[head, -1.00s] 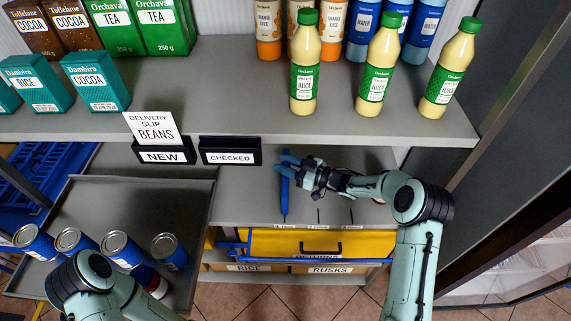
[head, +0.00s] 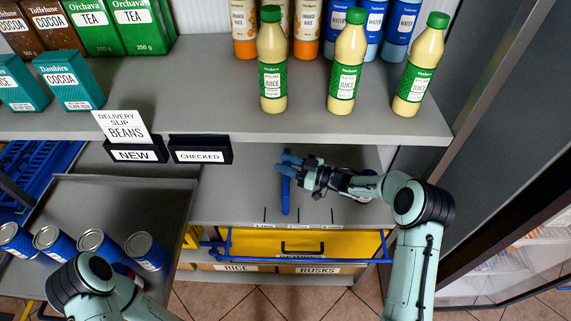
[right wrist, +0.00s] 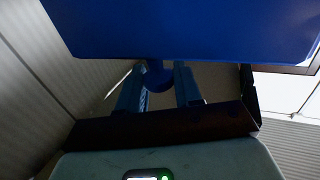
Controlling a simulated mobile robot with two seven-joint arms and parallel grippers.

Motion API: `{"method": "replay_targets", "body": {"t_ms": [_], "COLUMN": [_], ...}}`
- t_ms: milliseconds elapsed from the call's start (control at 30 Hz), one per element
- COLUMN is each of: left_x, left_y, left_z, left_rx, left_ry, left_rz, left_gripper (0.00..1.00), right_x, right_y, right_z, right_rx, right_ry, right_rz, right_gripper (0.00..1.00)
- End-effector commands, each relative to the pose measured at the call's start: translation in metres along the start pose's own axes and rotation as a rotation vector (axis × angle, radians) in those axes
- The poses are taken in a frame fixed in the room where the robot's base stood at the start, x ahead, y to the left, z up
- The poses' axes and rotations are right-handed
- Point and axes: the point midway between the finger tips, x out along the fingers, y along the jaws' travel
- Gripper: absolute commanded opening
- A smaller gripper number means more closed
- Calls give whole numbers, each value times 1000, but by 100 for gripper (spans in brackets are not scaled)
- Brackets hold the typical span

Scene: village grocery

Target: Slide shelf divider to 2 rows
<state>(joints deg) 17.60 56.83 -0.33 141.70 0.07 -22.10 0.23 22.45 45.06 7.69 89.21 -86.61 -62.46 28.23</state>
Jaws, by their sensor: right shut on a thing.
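The blue shelf divider (head: 285,196) stands on the lower grey shelf (head: 235,195), between the first and second dark marks, nearer the second (head: 295,214). The third mark (head: 324,214) is to its right. Small labels at the shelf edge below the marks are too small to read surely. My right gripper (head: 289,164) is shut on the divider's upper part. In the right wrist view, the divider's broad blue panel (right wrist: 190,30) lies beyond my right gripper's fingers (right wrist: 158,88), with a round blue knob between them. My left gripper is out of view.
Three juice bottles (head: 345,75) stand on the upper shelf (head: 210,100), whose front edge carries NEW and CHECKED (head: 200,155) holders. A yellow RETURNS crate (head: 260,243) sits below. A tray (head: 120,200) with several blue cans is at left. The lower shelf right of the divider looks clear.

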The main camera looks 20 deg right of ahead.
Motion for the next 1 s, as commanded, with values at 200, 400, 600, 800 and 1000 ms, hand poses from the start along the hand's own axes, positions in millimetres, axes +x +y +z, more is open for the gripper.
{"method": "replay_targets", "body": {"t_ms": [200,400,600,800,1000], "left_x": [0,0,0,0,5], "left_y": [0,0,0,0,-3], "left_z": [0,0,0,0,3], "left_rx": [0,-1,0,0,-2], "left_ry": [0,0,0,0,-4], "left_rz": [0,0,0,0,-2], "left_gripper": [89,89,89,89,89], "right_x": [-31,-32,-32,-32,-46], "right_y": [13,13,13,13,13], "right_z": [0,-1,-1,0,2], "right_rx": [3,4,2,3,4], "right_ry": [-1,2,2,1,-1], "right_rz": [3,0,0,0,3], "right_gripper": [0,0,51,51,51]}}
